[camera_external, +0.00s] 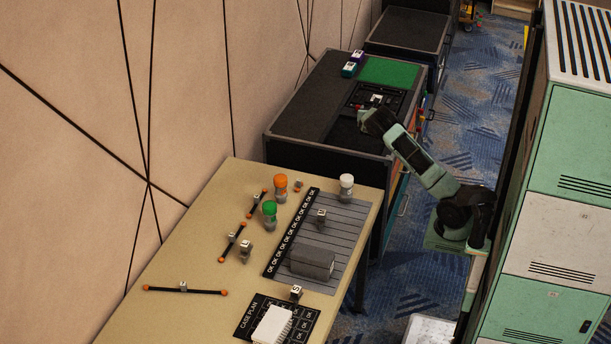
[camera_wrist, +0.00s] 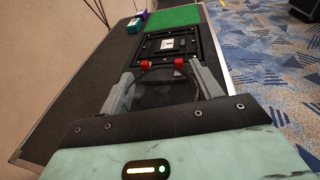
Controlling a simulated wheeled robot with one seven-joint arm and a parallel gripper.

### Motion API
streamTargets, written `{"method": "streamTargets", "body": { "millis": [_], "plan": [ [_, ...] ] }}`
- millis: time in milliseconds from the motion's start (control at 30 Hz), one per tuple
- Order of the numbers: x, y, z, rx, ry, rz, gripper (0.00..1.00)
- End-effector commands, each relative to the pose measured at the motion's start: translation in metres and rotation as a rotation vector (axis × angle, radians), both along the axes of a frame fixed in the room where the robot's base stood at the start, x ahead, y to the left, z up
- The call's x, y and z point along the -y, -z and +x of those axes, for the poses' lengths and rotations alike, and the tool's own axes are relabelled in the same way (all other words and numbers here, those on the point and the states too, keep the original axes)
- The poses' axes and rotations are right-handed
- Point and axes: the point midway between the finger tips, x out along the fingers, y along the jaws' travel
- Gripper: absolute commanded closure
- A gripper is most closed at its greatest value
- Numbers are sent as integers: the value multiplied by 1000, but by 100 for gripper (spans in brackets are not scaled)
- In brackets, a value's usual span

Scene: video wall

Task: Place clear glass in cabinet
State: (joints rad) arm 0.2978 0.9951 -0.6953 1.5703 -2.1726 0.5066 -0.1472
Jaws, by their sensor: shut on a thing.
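My gripper (camera_wrist: 166,65) is over the black-topped bench in the wrist view, its two grey fingers reaching forward to red tips. Between the fingers is a dark, see-through round shape with a curved rim, which looks like the clear glass (camera_wrist: 160,88); the fingers are shut on it. In the external view my gripper (camera_external: 371,108) is low over the same bench, and the glass cannot be made out there. The green and white locker cabinet (camera_external: 556,238) stands at the right, and the door fronts I see are shut.
The black bench (camera_external: 300,118) carries a green mat (camera_external: 390,71), a black framed panel (camera_wrist: 168,46) and small purple and teal boxes (camera_external: 349,69). A beige table (camera_external: 185,235) in front holds several bottles and blocks. Blue carpet (camera_external: 480,125) lies open between bench and lockers.

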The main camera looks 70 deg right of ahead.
Motion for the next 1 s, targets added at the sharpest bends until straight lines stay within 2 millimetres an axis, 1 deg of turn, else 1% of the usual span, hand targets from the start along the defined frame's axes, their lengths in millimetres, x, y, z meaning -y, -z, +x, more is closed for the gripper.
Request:
{"method": "streamTargets", "body": {
  "millis": [33,200,467,633,700,1000],
  "plan": [
    [0,11,-1,-4,1,0,67],
    [1,42,-1,-3,1,-1,67],
    [1,63,0,-2,1,-1,67],
    [0,87,0,-2,0,0,67],
    [0,92,0,-1,0,-1,67],
    [0,95,0,0,0,-1,67]
  ]
}}
